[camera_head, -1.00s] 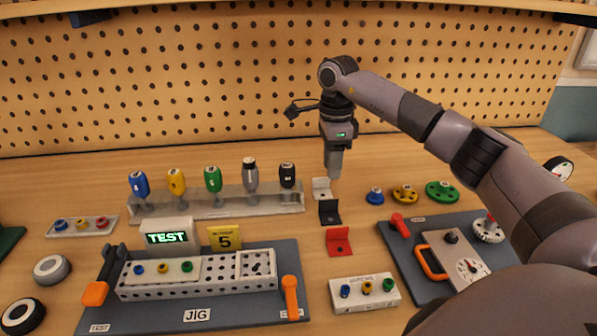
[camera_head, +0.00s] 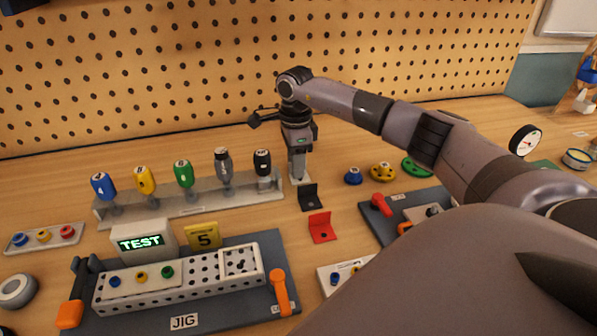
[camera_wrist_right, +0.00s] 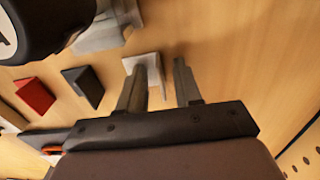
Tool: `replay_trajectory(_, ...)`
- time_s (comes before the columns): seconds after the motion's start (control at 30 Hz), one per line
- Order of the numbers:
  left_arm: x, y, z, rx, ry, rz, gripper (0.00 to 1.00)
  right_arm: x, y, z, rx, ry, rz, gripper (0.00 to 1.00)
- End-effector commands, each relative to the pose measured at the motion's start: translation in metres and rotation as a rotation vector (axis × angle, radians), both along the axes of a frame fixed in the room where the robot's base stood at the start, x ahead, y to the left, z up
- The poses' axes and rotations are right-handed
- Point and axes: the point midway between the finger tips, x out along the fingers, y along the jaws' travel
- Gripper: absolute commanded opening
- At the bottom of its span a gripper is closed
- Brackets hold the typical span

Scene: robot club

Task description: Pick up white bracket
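The white bracket (camera_wrist_right: 147,68) is a small L-shaped piece standing on the wooden table. In the head view it is mostly hidden behind my right gripper (camera_head: 299,172), which points down at it. In the right wrist view my right gripper (camera_wrist_right: 159,82) is open, its two fingers apart. The bracket shows beyond and beside the left-hand finger and partly in the gap. I cannot tell whether a finger touches it. My left gripper is not in view.
A black bracket (camera_head: 308,197) and a red bracket (camera_head: 322,228) stand in a row in front. A grey rack (camera_head: 190,204) with several coloured drivers is close on the left. Coloured knobs (camera_head: 382,171) lie to the right. A pegboard (camera_head: 200,70) rises behind.

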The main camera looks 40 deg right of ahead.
Motion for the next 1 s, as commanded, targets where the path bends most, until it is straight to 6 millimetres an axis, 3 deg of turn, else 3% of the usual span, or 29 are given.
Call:
replay_trajectory(0.17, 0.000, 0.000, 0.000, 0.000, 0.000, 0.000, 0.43, 0.000, 0.000, 0.000, 0.000, 0.000, 0.000, 0.34)
replay_trajectory(0.27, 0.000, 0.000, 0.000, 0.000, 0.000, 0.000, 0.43, 0.000, 0.000, 0.000, 0.001, 0.000, 0.000, 0.01)
replay_trajectory(0.3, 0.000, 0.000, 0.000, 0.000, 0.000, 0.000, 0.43, 0.000, 0.000, 0.000, 0.001, 0.000, 0.000, 0.00)
replay_trajectory(0.73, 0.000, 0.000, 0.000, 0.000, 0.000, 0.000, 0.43, 0.001, 0.000, 0.005, 0.001, -0.003, 0.000, 0.00)
replay_trajectory(1.0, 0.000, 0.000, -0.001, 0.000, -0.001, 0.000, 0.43, 0.002, 0.001, 0.039, 0.001, -0.006, 0.001, 0.00)
